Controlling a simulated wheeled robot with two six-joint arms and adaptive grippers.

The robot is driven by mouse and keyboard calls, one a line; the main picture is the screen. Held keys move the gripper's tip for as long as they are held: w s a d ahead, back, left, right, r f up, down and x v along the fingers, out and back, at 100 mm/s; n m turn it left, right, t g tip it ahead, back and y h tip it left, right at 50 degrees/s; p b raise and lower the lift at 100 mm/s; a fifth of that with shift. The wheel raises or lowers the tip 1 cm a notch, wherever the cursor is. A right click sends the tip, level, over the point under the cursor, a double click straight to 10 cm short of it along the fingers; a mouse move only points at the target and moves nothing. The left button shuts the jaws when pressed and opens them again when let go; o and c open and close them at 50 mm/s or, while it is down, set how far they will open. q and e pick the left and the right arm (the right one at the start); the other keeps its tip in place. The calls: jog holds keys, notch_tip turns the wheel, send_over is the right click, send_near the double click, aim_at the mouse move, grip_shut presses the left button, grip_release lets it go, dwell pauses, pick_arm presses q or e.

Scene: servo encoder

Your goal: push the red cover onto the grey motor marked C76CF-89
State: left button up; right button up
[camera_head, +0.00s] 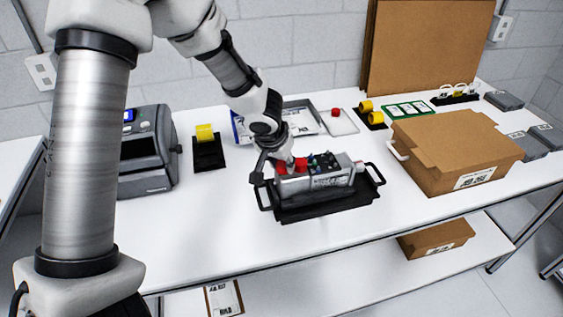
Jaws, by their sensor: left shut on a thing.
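The grey motor (318,181) sits in a black tray with side handles in the middle of the table; its front label is too small to read. My left gripper (274,170) comes down over the motor's left end. It is shut on a red cover (281,168), partly hidden by the fingers, at the motor's top left. I cannot tell whether the cover is seated or just above the motor. A second red piece (301,165) shows just to the right, on top of the motor. My right gripper is out of view.
Another red cover (335,112) lies in a pale tray behind. A label printer (146,150) and a yellow roll (205,133) stand at left. A cardboard box (455,150) stands at right, near the black tray's handle (375,174). The front table strip is clear.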

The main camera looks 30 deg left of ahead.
pick_arm(q)
jog(key=shift+f+b, duration=0.3)
jog(key=shift+b, duration=0.1)
dwell(0.3)
jog(key=o, duration=0.8)
jog(key=v, duration=1.2)
